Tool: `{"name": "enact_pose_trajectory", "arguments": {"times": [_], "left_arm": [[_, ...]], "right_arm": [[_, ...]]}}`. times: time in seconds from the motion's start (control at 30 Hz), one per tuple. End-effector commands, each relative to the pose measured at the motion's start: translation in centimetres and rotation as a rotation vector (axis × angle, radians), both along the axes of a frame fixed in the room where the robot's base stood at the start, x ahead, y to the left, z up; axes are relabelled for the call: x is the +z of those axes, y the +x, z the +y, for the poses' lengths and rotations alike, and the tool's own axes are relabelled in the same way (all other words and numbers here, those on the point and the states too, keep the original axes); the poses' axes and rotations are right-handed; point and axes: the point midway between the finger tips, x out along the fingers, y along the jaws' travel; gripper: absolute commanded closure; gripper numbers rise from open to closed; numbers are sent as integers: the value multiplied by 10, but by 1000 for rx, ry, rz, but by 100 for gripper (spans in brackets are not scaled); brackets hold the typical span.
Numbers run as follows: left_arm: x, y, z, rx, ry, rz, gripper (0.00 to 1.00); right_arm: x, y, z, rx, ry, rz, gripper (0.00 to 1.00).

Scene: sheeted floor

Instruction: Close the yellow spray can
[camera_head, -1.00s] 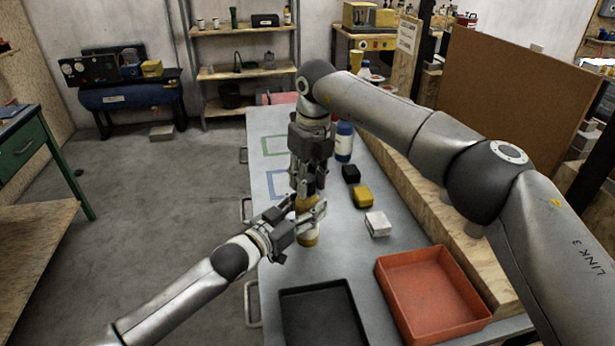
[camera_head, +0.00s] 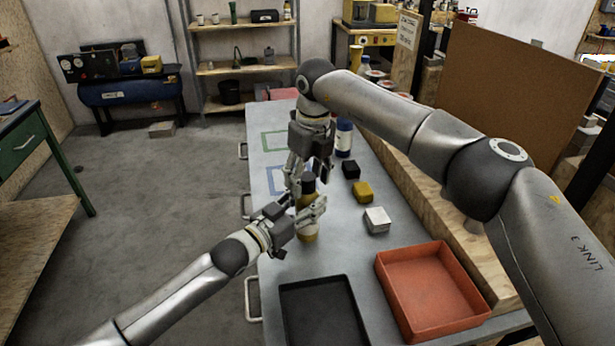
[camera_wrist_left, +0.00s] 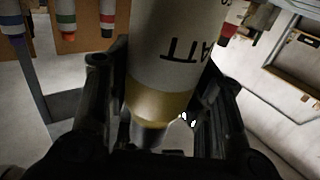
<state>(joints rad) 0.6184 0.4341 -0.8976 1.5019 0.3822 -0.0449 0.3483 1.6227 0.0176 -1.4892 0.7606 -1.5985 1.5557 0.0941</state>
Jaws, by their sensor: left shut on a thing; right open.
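The yellow spray can (camera_head: 307,232) stands upright on the grey bench, partly covered by my left gripper. Its dark cap (camera_head: 308,184) appears to sit at its top; I cannot tell whether it is fully seated. My left gripper (camera_head: 312,214) is shut around the can's body from the left. In the left wrist view the can (camera_wrist_left: 175,50) fills the space between the fingers, with upside-down lettering, a yellow band and a dark end. My right gripper (camera_head: 308,176) points down from above, open, its fingers on either side of the cap.
A black tray (camera_head: 322,281) and a red tray (camera_head: 382,290) stand at the near end. A white box (camera_head: 377,220), a yellow block (camera_head: 363,192) and a black block (camera_head: 351,169) lie right of the can. A blue bottle (camera_head: 344,138) stands behind. Green and blue outlines mark the bench.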

Motion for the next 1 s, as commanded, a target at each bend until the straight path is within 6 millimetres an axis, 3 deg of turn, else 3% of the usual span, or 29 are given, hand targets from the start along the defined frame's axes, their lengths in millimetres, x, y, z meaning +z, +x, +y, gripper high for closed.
{"name": "enact_pose_trajectory", "arguments": {"times": [0.17,0.4,0.6,1.0], "left_arm": [[0,0,0,0,1,1,95],[-1,0,0,0,1,1,95],[-1,0,0,0,1,1,95],[0,0,0,0,1,1,95]], "right_arm": [[26,-1,-2,0,2,-4,43],[78,-5,-5,0,2,-5,43],[107,-8,-8,-1,0,-1,43],[117,-10,-8,0,0,0,43]]}}
